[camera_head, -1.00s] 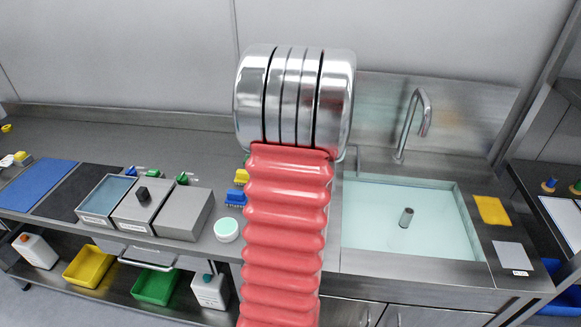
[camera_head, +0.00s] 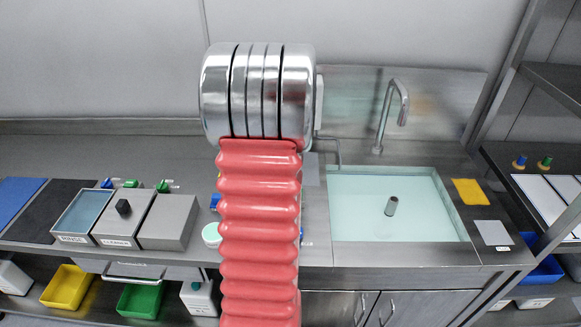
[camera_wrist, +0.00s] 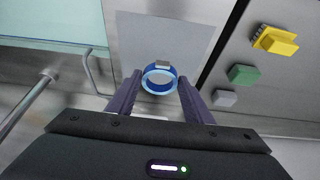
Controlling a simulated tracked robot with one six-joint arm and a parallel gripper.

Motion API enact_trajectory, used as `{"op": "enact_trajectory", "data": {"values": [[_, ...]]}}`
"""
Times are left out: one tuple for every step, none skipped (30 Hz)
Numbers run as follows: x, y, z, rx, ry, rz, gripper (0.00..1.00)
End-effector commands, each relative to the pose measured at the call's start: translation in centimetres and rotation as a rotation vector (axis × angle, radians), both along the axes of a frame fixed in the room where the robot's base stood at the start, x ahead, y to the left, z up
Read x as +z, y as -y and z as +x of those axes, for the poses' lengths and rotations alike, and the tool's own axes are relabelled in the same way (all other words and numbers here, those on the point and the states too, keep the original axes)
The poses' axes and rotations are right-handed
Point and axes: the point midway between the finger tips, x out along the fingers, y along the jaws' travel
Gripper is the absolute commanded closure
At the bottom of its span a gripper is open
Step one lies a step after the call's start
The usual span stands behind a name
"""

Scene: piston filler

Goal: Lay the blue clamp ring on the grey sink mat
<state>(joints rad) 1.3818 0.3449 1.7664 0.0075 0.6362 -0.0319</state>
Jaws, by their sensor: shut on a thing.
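The blue clamp ring (camera_wrist: 159,79) shows in the wrist view between the purple fingertips of my gripper (camera_wrist: 160,84), which is shut on it. A small grey block-like part sits at the ring's far edge. Beyond the ring lies a flat grey square, the grey sink mat (camera_wrist: 165,32), on the counter beside the sink. In the head view my arm hides the gripper and ring, and a strip of the mat (camera_head: 311,171) shows right of the arm.
A bent rod (camera_wrist: 91,72) stands near the mat. Yellow (camera_wrist: 274,41) and green (camera_wrist: 243,74) blocks lie on the other side. Yellow (camera_head: 470,192) and pale grey (camera_head: 493,232) squares lie right of the sink.

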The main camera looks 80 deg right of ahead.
Motion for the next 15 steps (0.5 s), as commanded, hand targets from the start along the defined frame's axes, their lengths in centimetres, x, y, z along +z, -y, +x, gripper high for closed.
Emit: {"op": "enact_trajectory", "data": {"values": [[-0.9,-0.1,0.0,0.001,-0.001,0.003,0.77],[-1.4,-0.1,0.0,0.001,0.0,0.004,0.77],[-2.1,-0.1,0.1,0.001,0.0,0.004,0.77],[-2.6,-0.1,0.1,0.001,0.0,0.003,0.77],[-3.1,-0.1,0.1,0.001,0.0,0.004,0.77],[-3.7,-0.1,0.1,0.001,0.0,0.003,0.77],[-4.0,-0.1,0.1,0.002,0.0,0.003,0.77],[-4.4,-0.1,0.1,0.002,0.0,0.003,0.77],[-4.7,-0.1,0.1,0.002,0.0,0.002,0.77],[-4.8,-0.1,0.1,0.002,0.0,0.001,0.77],[-4.9,0.0,0.1,0.002,0.0,0.0,0.77],[-5.0,0.0,0.1,0.002,0.0,0.0,0.77],[-5.0,0.0,0.1,0.002,0.0,-0.001,0.77],[-5.0,0.0,0.1,0.002,0.0,-0.001,0.77],[-5.0,0.0,0.1,0.002,0.0,-0.001,0.77]]}}
